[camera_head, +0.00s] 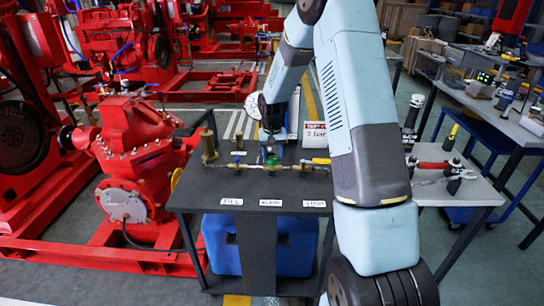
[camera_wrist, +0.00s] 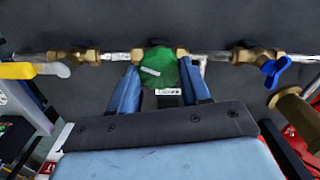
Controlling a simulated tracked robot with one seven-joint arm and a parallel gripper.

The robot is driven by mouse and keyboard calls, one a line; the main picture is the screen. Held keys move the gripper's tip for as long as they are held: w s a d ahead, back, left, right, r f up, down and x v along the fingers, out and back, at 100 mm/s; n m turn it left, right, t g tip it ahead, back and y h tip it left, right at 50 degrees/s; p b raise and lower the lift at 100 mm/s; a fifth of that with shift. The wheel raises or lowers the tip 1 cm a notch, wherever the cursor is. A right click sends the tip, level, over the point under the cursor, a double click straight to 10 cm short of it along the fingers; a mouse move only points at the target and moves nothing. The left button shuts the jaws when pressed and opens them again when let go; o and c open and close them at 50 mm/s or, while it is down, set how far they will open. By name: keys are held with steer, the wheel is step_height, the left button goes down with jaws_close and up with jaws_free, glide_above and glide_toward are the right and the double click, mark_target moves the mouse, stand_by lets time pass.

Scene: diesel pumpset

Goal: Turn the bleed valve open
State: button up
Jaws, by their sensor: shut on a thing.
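The bleed valve is the middle valve on a brass and steel pipe line, with a green knob (camera_wrist: 158,68) and a small label below it in the wrist view. My gripper (camera_wrist: 160,76) has its two blue fingers on either side of this knob, shut on it. In the head view my gripper (camera_head: 271,143) reaches down to the pipe line on the dark bench (camera_head: 200,186), above the middle front label, which seems to read BLEED (camera_head: 270,203). The knob is mostly hidden there. The white mark on the knob is tilted in the wrist view.
A blue-handled valve (camera_wrist: 276,70) and a yellow lever (camera_wrist: 20,70) flank the knob on the same line. A brass fitting (camera_head: 209,145) stands at the bench's left. A sign reading 3 bar (camera_head: 315,135) stands behind. A red pump (camera_head: 130,150) is left; a tool table (camera_head: 480,190) is right.

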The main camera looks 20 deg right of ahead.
mark_target(271, 157)
steer(key=n, duration=0.4)
steer(key=shift+w+r+n, duration=0.1)
steer(key=shift+w+n, duration=0.05)
steer(key=shift+n, duration=0.15)
steer(key=shift+a+n, duration=0.1)
steer(key=shift+n, duration=2.2)
steer(key=o, duration=1.1)
steer(key=shift+c, duration=0.2)
step_height(271, 157, up, 14)
steer(key=shift+f, duration=0.2)
